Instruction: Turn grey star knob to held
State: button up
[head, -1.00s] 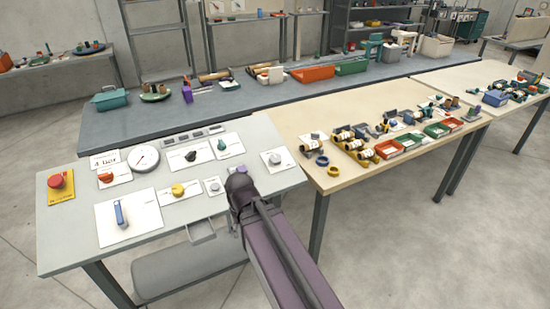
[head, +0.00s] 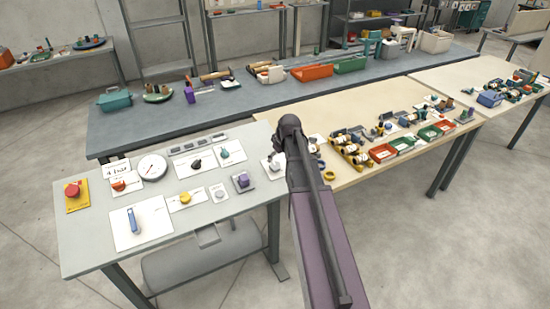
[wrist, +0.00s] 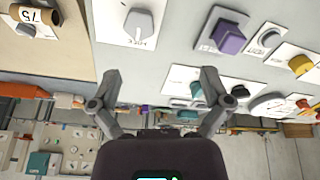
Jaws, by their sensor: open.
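A grey star knob (wrist: 139,23) sits on a white plate with dark lettering, at the top left of the wrist view. In the head view it shows at the right end of the grey panel table (head: 275,162), partly behind my arm. My gripper (wrist: 160,74) is open and empty, its two fingers spread wide below the knob in the wrist picture. The knob is not between the fingers, and I see no contact. The head view hides the fingers behind my arm.
A purple knob (wrist: 230,38) on a grey plate is the knob's close neighbour. Yellow (wrist: 300,65), black (wrist: 240,91) and teal (wrist: 197,90) knobs are farther off. A wooden table (head: 352,182) with clamps and bins adjoins the panel.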

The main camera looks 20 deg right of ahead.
aim_at(274, 165)
jog(key=d, duration=0.1)
jog(key=w+d+r, duration=0.1)
jog(key=shift+w+d+r, duration=0.15)
jog(key=shift+d+r, duration=0.05)
jog(key=shift+d, duration=0.15)
jog(key=shift+f, duration=0.1)
jog(key=b+x, duration=1.2)
jog(key=x, duration=0.1)
jog(key=shift+w+f, duration=0.25)
jog(key=shift+w, duration=0.05)
dwell(0.4)
jog(key=c, duration=1.2)
jog(key=shift+o, duration=0.2)
